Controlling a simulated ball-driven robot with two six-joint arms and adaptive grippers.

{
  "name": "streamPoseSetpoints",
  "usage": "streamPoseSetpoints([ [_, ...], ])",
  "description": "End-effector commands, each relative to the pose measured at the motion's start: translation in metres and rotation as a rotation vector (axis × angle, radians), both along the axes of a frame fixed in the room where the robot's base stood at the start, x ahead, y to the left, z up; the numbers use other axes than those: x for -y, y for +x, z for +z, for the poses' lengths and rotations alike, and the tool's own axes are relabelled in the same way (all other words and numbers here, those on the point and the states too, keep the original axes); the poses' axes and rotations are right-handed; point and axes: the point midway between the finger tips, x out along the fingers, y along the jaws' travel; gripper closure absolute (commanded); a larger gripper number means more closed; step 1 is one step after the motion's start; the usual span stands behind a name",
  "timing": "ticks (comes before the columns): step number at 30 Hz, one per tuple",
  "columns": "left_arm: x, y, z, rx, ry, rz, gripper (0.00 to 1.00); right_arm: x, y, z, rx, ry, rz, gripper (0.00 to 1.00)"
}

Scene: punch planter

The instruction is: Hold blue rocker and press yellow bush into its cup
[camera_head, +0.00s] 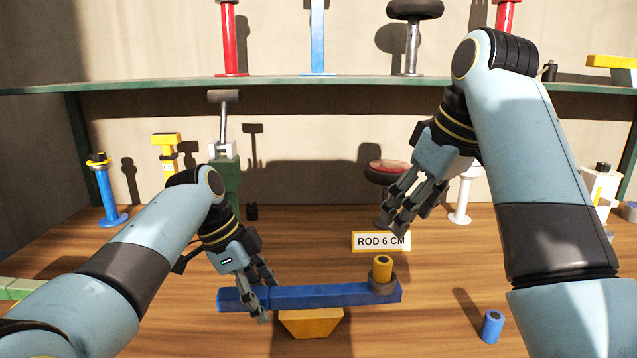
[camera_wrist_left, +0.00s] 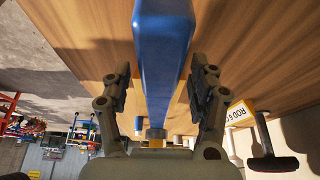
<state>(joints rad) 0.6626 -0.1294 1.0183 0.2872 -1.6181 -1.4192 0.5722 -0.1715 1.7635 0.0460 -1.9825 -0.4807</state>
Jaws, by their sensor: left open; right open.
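The blue rocker (camera_head: 325,297) is a long blue beam across an orange wedge base (camera_head: 311,322) on the table. At its right end is a dark round cup (camera_head: 383,287), with the yellow bush (camera_head: 382,267) standing upright in its mouth and protruding well above it. My left gripper (camera_head: 266,295) is open, with its fingers on either side of the beam's left part. In the left wrist view the beam (camera_wrist_left: 160,55) runs between the open fingers (camera_wrist_left: 160,92); contact cannot be told. My right gripper (camera_head: 402,215) is open and empty, above and behind the bush.
A sign reading "ROD 6 CM" (camera_head: 380,242) stands behind the rocker. A small blue bush (camera_head: 492,327) stands on the table at right. Stools, posts and a press-like tool (camera_head: 224,150) line the back below a green shelf (camera_head: 290,86). The table's front right is mostly clear.

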Motion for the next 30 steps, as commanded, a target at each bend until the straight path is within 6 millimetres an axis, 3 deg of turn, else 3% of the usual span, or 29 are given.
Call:
streamPoseSetpoints([
  [5, -0.008, 0.001, 0.018, 0.004, 0.0, 0.002, 0.4, 0.0, 0.0, 0.0, 0.0, 0.0, 0.0, 0.47],
  [12, -0.029, 0.0, 0.068, 0.005, 0.0, 0.002, 0.4, 0.0, 0.0, 0.0, 0.0, 0.0, 0.0, 0.47],
  [18, -0.041, -0.001, 0.099, 0.002, 0.0, 0.001, 0.4, 0.0, 0.0, 0.0, 0.0, 0.0, 0.0, 0.47],
  [30, -0.046, -0.002, 0.11, -0.001, 0.0, 0.0, 0.4, 0.0, 0.0, 0.0, 0.0, 0.0, 0.0, 0.47],
])
